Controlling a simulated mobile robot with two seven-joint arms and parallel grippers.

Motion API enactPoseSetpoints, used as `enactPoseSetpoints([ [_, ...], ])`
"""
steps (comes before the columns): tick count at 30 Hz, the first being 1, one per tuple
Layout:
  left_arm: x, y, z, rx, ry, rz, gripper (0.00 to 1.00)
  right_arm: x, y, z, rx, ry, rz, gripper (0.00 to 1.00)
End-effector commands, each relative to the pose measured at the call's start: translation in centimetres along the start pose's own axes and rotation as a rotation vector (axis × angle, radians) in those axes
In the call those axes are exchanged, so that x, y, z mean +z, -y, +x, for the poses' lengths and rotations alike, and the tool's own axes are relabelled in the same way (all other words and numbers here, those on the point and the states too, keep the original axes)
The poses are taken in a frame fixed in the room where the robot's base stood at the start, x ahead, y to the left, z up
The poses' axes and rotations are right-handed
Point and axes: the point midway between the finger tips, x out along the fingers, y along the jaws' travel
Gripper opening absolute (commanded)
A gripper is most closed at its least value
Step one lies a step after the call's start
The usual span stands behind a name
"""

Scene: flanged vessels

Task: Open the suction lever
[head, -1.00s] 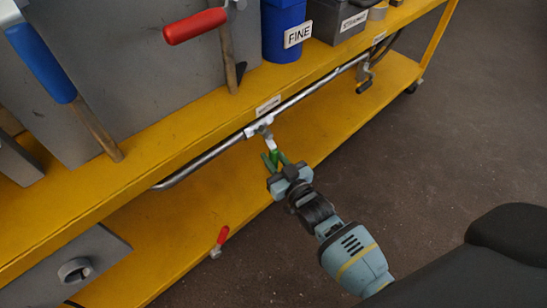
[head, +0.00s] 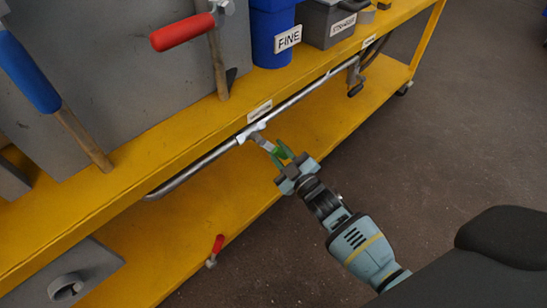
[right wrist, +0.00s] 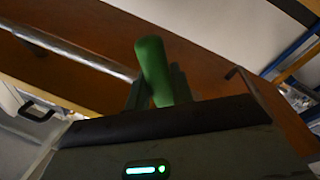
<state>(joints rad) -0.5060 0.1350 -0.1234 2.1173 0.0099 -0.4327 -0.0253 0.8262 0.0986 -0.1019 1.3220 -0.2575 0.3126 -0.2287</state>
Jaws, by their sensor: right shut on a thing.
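The suction lever has a green grip (head: 282,151) on a short metal arm, joined to a valve (head: 252,133) on the steel pipe under the bench's front edge. A small label (head: 259,111) sits on the edge just above it; its word is hard to read. The lever points out from the pipe, down and to the right. My right gripper (head: 286,164) is shut on the green grip. In the right wrist view the grip (right wrist: 153,70) stands tilted between the two fingers. My left gripper is not in view.
Another red-handled lever (head: 216,246) is lower, by the lower shelf. A further valve (head: 355,76) hangs farther along the bench. The floor (head: 430,150) at right is clear.

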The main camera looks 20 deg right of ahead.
Motion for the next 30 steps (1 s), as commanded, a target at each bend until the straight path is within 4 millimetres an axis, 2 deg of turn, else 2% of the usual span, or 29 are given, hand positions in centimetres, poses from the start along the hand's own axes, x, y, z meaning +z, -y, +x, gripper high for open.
enactPoseSetpoints([
  [7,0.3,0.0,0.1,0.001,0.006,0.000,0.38,-0.1,-1.9,0.3,0.000,-0.044,-0.232,0.00],
  [18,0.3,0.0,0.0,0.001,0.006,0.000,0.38,-1.3,-4.4,0.8,0.000,-0.114,-0.576,0.00],
  [30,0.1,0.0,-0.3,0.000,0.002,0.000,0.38,-2.8,-6.1,1.2,0.000,-0.169,-0.859,0.00],
])
